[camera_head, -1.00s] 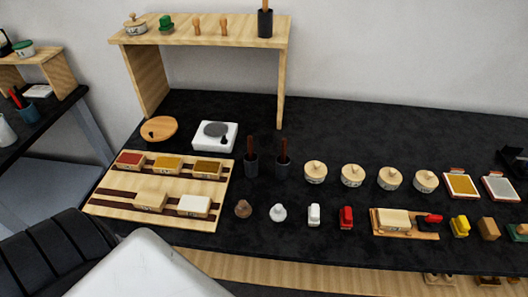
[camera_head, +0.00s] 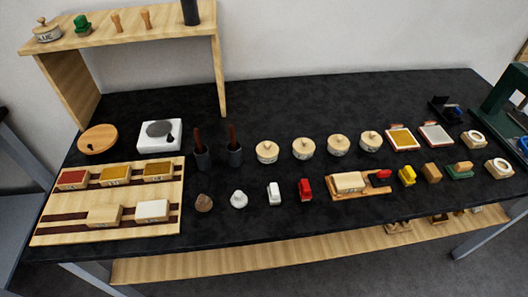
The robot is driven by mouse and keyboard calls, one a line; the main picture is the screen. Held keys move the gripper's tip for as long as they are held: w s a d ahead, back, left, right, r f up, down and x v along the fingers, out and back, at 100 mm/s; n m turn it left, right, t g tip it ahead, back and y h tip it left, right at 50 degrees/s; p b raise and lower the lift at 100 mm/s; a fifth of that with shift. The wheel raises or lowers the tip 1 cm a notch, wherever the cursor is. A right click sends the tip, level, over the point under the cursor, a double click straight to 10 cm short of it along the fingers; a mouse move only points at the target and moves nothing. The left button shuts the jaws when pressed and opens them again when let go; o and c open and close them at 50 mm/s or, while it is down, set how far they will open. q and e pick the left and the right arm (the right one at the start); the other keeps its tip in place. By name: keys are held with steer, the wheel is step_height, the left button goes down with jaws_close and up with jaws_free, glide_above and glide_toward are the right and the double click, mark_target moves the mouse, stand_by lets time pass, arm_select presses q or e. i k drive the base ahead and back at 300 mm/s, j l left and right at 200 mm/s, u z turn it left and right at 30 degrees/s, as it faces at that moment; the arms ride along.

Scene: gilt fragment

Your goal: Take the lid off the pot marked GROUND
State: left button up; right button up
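Several round, light wooden lidded pots stand in a row on the black table: the first pot (camera_head: 266,153), the second pot (camera_head: 303,149), the third pot (camera_head: 338,147) and the rightmost pot (camera_head: 369,142). Each has a lid with a small knob seated on top. Their markings are too small to read, so I cannot tell which says GROUND. Another lidded pot (camera_head: 47,32) on the shelf at upper left has lettering that seems to end in "LUE". Neither of my grippers is in view.
Two dark cups with sticks (camera_head: 233,153) stand left of the pot row. Small stones, blocks and a wooden tray (camera_head: 347,194) lie in front. Flat framed pads (camera_head: 402,139) sit to the right. The black tabletop (camera_head: 300,100) behind the pots is clear.

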mark_target(267, 150)
steer(key=l+u, duration=0.8)
steer(key=j, duration=0.05)
